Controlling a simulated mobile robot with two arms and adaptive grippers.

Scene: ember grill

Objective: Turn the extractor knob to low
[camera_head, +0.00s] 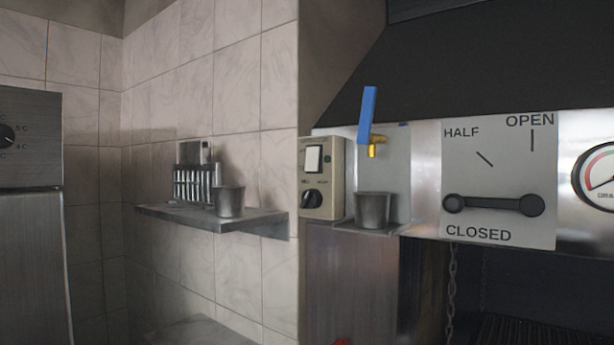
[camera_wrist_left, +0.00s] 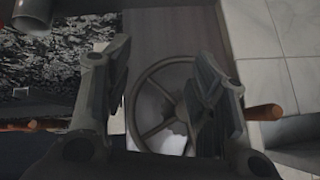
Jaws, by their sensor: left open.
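The extractor knob (camera_head: 311,199) is a black dial on the lower part of a beige control box (camera_head: 334,178) in the head view. A white rocker switch (camera_head: 314,158) sits above it, with a small green spot beside it. The labels around the knob are too small to read. My left gripper (camera_wrist_left: 160,95) shows in the left wrist view, open and empty, with its fingers apart in front of a spoked handwheel (camera_wrist_left: 148,76). It is away from the knob, which is not visible in that view. Neither gripper is in the head view.
Right of the box are a blue-handled tap (camera_head: 367,115), a metal cup (camera_head: 373,210) and a damper lever (camera_head: 493,204) pointing left. A wall shelf (camera_head: 258,217) with a cup and a rack juts out on the left. A gauge (camera_head: 598,177) is at the right edge.

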